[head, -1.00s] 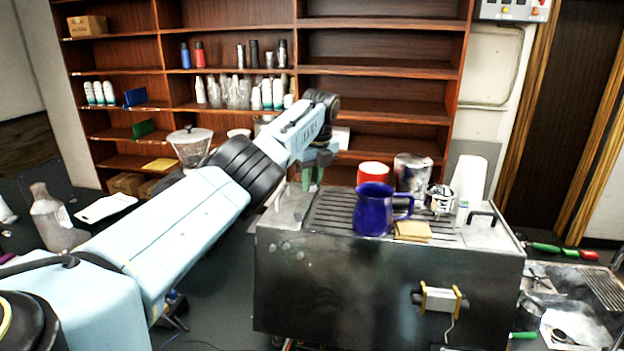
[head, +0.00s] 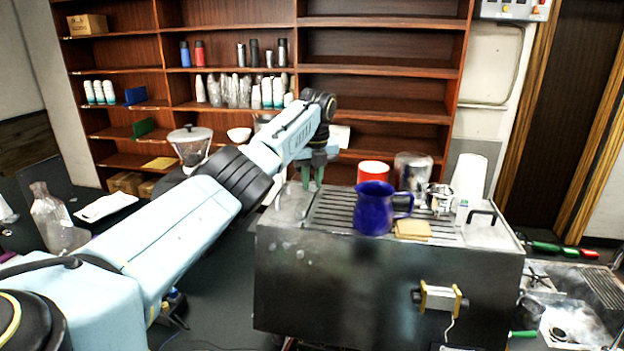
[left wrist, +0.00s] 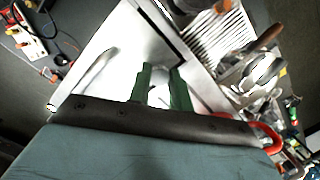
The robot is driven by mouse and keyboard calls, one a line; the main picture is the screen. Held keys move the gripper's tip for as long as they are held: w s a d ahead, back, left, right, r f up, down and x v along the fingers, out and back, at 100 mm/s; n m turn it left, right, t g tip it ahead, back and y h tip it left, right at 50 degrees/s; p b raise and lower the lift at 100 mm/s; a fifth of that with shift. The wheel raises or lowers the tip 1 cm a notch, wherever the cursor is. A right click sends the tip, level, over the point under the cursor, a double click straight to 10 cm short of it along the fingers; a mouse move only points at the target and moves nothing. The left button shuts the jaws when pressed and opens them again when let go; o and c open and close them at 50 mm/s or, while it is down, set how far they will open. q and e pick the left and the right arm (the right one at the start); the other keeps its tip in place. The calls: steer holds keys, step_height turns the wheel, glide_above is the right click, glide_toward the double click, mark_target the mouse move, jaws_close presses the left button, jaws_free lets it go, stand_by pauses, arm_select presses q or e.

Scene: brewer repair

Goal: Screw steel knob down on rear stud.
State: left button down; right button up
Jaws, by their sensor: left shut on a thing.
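My left gripper (head: 313,181) points down at the rear left corner of the steel machine's top (head: 290,205). In the left wrist view its two green fingers (left wrist: 161,72) stand a small gap apart over the bright metal top. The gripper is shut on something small. A pale metallic patch between the fingers fits the steel knob (left wrist: 160,92), but its outline is hard to make out. The rear stud is hidden, so I cannot tell how the knob sits on it. My right gripper is not in view.
A blue pitcher (head: 374,208), a tan sponge (head: 412,230), a red cup (head: 373,172) and a stack of white cups (head: 469,180) stand on the machine. A shelf (head: 385,89) is behind. Curved handles show on the top.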

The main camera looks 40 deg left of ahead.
arm_select(q)
steer(key=shift+f+m, duration=0.15)
steer(key=shift+m, duration=0.45)
steer(key=m, duration=0.4)
steer(key=shift+m+t+h, duration=0.3)
steer(key=c, duration=1.2)
jaws_free()
steer(key=n, duration=0.5)
steer(key=shift+n, duration=0.4)
